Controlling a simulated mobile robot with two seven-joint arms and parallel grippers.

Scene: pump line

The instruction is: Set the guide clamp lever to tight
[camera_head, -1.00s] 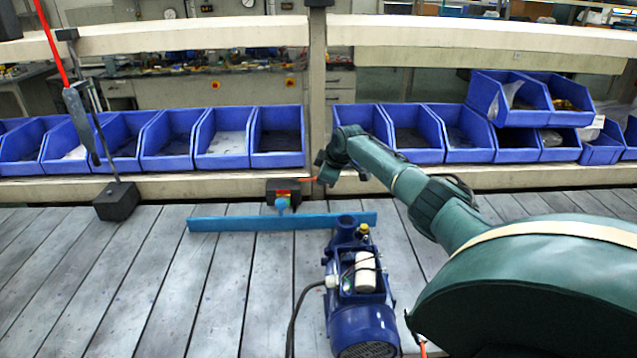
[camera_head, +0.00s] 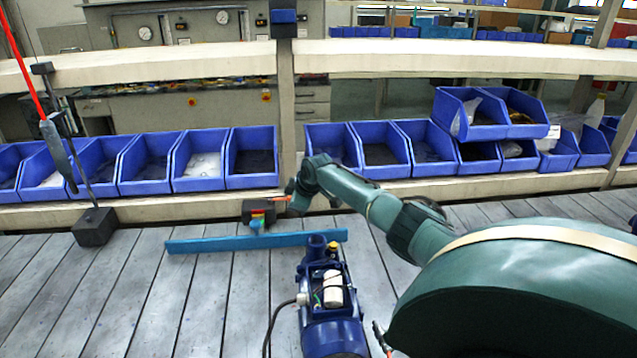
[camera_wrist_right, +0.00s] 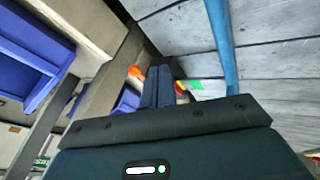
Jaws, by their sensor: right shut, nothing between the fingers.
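The guide clamp (camera_head: 256,209) is a small dark block with red and green marks, at the back edge of the slatted table behind the blue guide rail (camera_head: 255,242). An orange piece (camera_head: 278,199), apparently the lever, sticks out from its right side towards my right gripper (camera_head: 291,201). In the right wrist view, orange (camera_wrist_right: 136,72) shows just left of my closed fingers (camera_wrist_right: 160,85), and the red and green marks show to their right. I cannot tell whether the fingers touch the orange piece. My right gripper is shut and empty. My left gripper is out of view.
A blue pump (camera_head: 330,310) with a black cable stands in front of the rail. Blue bins (camera_head: 200,170) line the shelf behind. A dark block with a rod (camera_head: 95,227) and a tool hanging on a red cord (camera_head: 57,145) are at left. The left table slats are clear.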

